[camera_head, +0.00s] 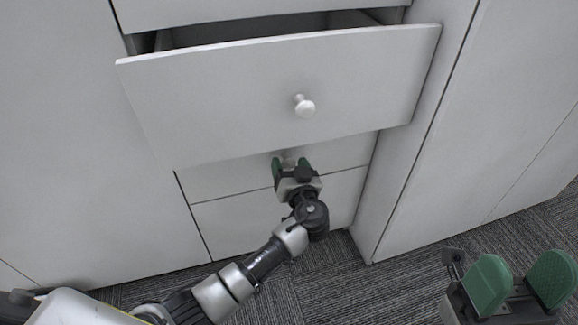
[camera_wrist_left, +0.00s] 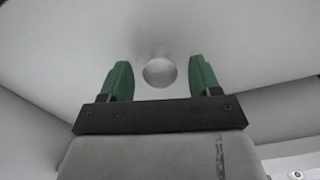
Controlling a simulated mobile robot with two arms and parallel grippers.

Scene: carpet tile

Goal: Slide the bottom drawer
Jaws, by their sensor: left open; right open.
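A white drawer (camera_head: 200,95) is pulled out, with a round white knob (camera_head: 304,106) on its front. Below it is a white drawer front (camera_head: 225,180), set back in the cabinet. My left gripper (camera_head: 289,164) is open in front of this lower front, under the overhanging drawer. In the left wrist view a round knob (camera_wrist_left: 160,70) lies between and slightly beyond the open green fingers, apart from both. Another white panel (camera_head: 240,222) lies below a seam; my left arm hides part of it. My right gripper (camera_head: 520,286) is open and empty at the lower right.
A closed drawer front (camera_head: 220,10) is at the top. Tall white cabinet panels stand left (camera_head: 80,130) and right (camera_head: 500,120). The grey carpet (camera_head: 340,285) is clear between my arms. The pulled-out drawer overhangs my left gripper.

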